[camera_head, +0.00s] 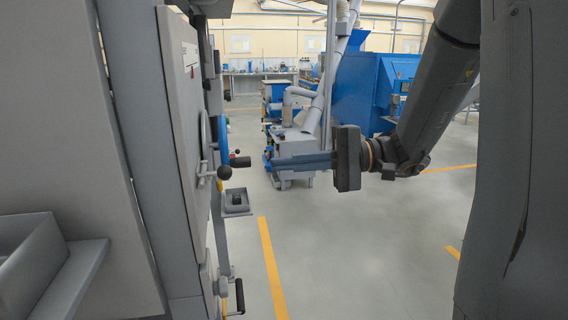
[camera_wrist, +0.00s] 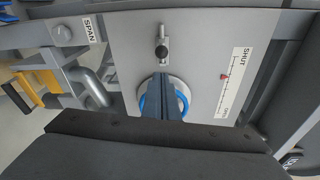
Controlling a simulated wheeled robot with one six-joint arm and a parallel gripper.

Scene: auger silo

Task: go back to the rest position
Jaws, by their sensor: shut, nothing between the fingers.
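My gripper (camera_head: 268,162) is shut and empty. In the head view it points left toward the grey machine panel (camera_head: 176,105), with a visible gap between fingertips and panel fittings. A blue handwheel (camera_head: 223,140) shows edge-on on the panel, with a dark knob (camera_head: 240,162) sticking out toward the fingers. In the wrist view the closed fingers (camera_wrist: 164,84) cover the middle of the handwheel (camera_wrist: 181,98); I cannot judge the distance there. A dark-knobbed handle (camera_wrist: 162,52) sits above the wheel, and a SHUT scale with a red pointer (camera_wrist: 224,77) is to its right.
A ball-ended lever (camera_head: 223,172) and a small tray (camera_head: 236,201) stick out from the panel below the wheel. A grey machine (camera_head: 294,145) and a blue machine (camera_head: 355,85) stand behind my arm. The floor (camera_head: 350,255) below my gripper is clear.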

